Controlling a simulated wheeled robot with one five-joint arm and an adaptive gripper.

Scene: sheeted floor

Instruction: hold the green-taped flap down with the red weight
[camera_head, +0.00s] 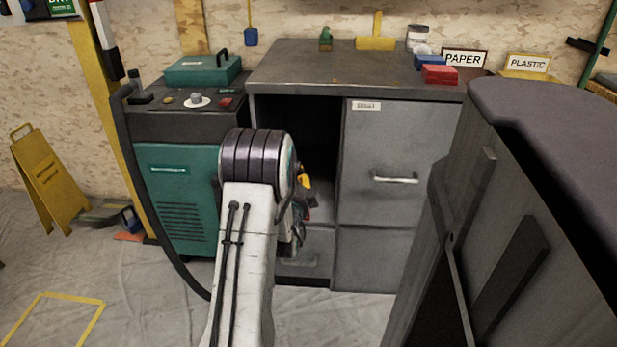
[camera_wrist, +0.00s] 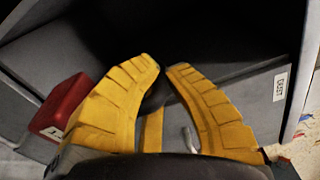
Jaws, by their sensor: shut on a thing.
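My gripper (camera_wrist: 164,68) has yellow fingers whose tips come together in the wrist view. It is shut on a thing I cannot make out. A speck of green shows at the fingertips, and a dark rounded shape is partly hidden between the fingers. A red block (camera_wrist: 62,103) with a pale label, perhaps the red weight, is left of the fingers and outside them. In the head view my gripper (camera_head: 304,184) is mostly hidden behind my arm, in front of the cabinet's dark opening. I cannot clearly tell the green-taped flap in either view.
The grey cabinet (camera_head: 385,200) has a handled front right of the opening. A red box (camera_head: 439,75) and a blue box (camera_head: 428,61) lie on its top. A teal machine (camera_head: 178,190) stands left. A dark-topped unit (camera_head: 545,200) closes off the right. Sheeted floor lies in front.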

